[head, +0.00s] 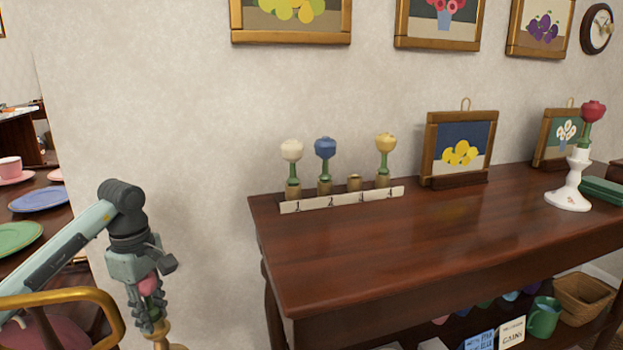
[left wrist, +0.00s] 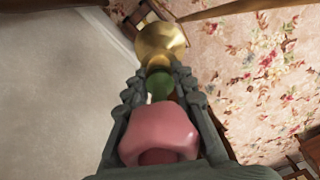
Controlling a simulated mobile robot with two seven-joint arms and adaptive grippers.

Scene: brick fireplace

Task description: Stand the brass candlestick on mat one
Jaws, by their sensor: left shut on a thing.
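My left gripper (head: 152,318) points down at the lower left, to the left of the wooden table. It is shut at the neck of the brass candlestick (head: 160,335), which is cut off by the bottom edge. In the left wrist view the fingertips (left wrist: 162,78) close around a green stem and gold collar, with the candlestick's round gold part (left wrist: 160,42) beyond them. A pink bulb-shaped top (left wrist: 158,132) on the green stem sits between the fingers. I cannot tell whether the candlestick touches anything below. My right gripper is not in view. I see no mat.
The table (head: 410,235) has a bare middle and front. A numbered strip (head: 345,200) with white-, blue- and yellow-topped pieces stands at its back left. A white candlestick (head: 570,190) with a red top stands right. A gold rail (head: 65,297) is near my left arm.

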